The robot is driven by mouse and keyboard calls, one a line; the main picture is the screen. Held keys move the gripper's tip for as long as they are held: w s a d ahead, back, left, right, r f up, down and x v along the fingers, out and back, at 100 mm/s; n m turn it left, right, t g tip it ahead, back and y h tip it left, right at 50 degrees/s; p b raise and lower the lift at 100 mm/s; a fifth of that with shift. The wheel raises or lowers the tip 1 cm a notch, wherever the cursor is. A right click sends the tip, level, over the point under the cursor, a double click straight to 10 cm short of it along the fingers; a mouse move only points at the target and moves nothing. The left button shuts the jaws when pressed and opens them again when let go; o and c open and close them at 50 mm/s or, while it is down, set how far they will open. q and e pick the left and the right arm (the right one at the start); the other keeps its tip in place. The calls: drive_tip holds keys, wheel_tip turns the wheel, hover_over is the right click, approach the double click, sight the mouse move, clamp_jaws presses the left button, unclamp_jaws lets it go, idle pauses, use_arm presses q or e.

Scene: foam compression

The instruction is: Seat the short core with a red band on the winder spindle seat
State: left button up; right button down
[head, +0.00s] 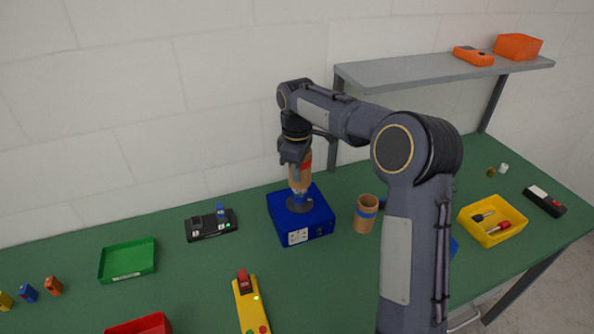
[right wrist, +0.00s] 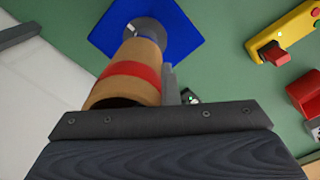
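The short tan core with a red band (head: 306,172) stands upright above the blue winder box (head: 286,226), over its spindle seat (head: 300,204). Blue shows between the core's lower end and the grey flange; I cannot tell whether the core rests there. My right gripper (head: 294,155) is at the core's upper end, with the core hanging to its right side. In the right wrist view one finger (right wrist: 171,85) lies against the core wall (right wrist: 128,75); the other finger is hidden. The grip appears shut on the wall. My left gripper is not in view.
A tan core with a blue band (head: 365,215) stands right of the winder. A yellow pendant (head: 248,305), green tray (head: 128,260), black device (head: 211,226) and yellow bin (head: 488,236) lie around. A grey shelf (head: 430,69) rises behind.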

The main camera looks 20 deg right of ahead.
sight(297, 189)
drive_tip(key=shift+f+b, duration=1.05)
drive_tip(key=shift+f, duration=0.8)
drive_tip(key=c, duration=1.6)
unclamp_jaws()
drive_tip(key=shift+r, duration=0.1)
wheel_tip(297, 189, up, 8)
drive_tip(key=shift+f, duration=0.15)
